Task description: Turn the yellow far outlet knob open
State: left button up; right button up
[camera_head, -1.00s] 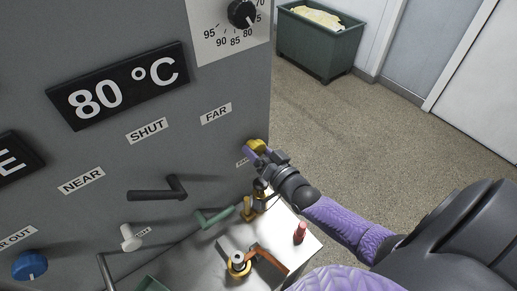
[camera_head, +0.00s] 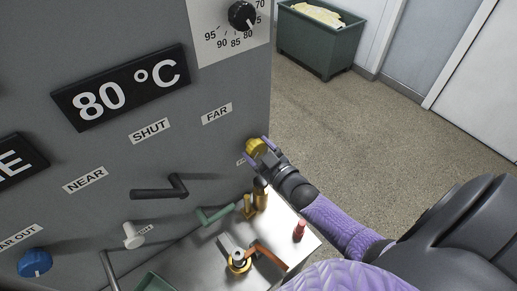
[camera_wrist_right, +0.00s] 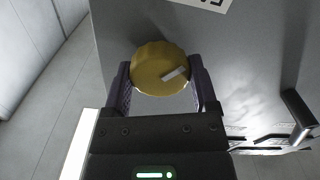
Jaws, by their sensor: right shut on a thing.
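The yellow far outlet knob (camera_head: 255,147) sits on the grey panel near its right edge, below the FAR label. My right gripper (camera_head: 258,151) is on it, with one purple finger on each side. In the right wrist view the knob (camera_wrist_right: 158,68) lies between the two fingers of the right gripper (camera_wrist_right: 160,82), its ribbed rim against them. A pale pointer mark on its face slants toward the upper right. The small label beside the knob is partly hidden by the gripper. My left gripper is not in view.
A black lever (camera_head: 160,189), a white knob (camera_head: 132,235) and a blue knob (camera_head: 34,263) are on the same panel. A green lever (camera_head: 215,216) and brass fittings stand near the metal shelf (camera_head: 205,268) below. A green bin (camera_head: 318,42) stands on open floor behind.

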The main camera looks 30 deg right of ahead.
jog(key=shift+n, duration=0.9)
jog(key=o, duration=1.1)
jog(key=shift+o, duration=0.2)
jog(key=s+p, duration=0.1)
jog(key=s, duration=0.9)
jog(key=shift+d, duration=0.4)
